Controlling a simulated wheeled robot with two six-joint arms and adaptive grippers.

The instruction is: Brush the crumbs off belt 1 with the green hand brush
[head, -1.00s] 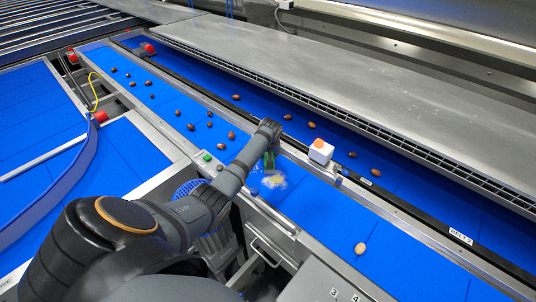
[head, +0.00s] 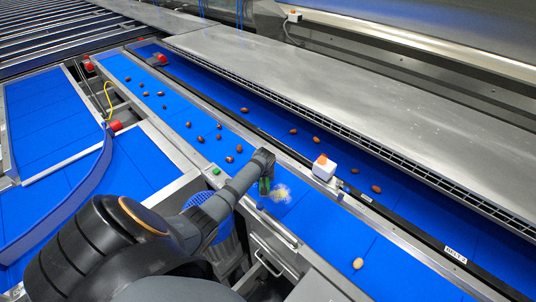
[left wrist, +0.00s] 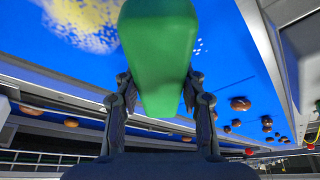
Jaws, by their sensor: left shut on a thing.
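My left gripper (left wrist: 160,105) is shut on the green hand brush (left wrist: 160,50), whose green body fills the middle of the left wrist view. In the head view the brush (head: 264,187) is a small green piece below my left wrist, over the near side of belt 1 (head: 310,215). The yellowish crumbs (head: 282,194) lie in a patch on belt 1 just right of the brush. They also show at the upper left of the left wrist view (left wrist: 90,22). The bristles are mostly hidden, so I cannot tell whether they touch the belt. My right gripper is not in view.
A white box with an orange top (head: 323,170) stands on the rail between belt 1 and belt 2 (head: 410,220). A drawer handle (head: 268,262) is below.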

